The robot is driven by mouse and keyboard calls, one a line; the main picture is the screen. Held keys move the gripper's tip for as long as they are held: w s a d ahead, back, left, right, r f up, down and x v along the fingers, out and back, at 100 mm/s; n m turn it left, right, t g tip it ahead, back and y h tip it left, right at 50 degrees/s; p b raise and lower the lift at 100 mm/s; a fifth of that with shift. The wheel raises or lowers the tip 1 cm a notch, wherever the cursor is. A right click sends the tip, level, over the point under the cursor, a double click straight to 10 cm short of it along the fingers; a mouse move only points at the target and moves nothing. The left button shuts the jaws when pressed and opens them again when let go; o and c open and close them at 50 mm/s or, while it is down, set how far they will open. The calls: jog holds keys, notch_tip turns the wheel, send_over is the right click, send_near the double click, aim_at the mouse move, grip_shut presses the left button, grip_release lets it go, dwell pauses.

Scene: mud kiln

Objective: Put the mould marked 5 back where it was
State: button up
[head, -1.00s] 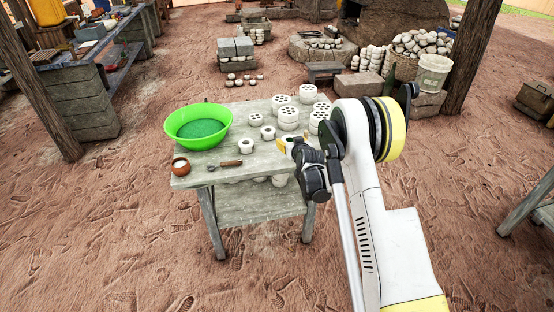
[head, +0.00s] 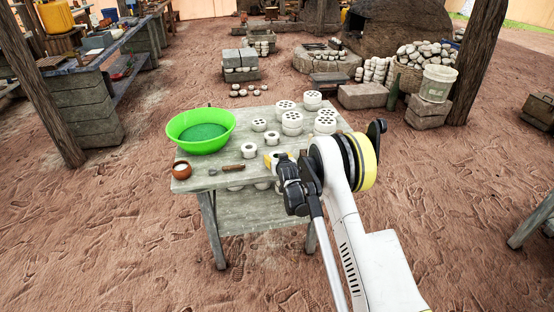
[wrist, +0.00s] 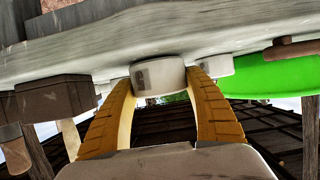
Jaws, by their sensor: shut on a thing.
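My gripper (head: 268,158) is over the front part of the wooden table (head: 205,176), right of a small white mould (head: 249,151).
Larger moulds with holes (head: 291,122) stand at the table's back right, some stacked. A green bowl (head: 200,128) stands at the back left. More moulds sit on the lower shelf.

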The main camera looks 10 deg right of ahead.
jog(key=shift+f, duration=0.1)
jog(key=o, duration=1.3)
jog(key=shift+o, duration=0.2)
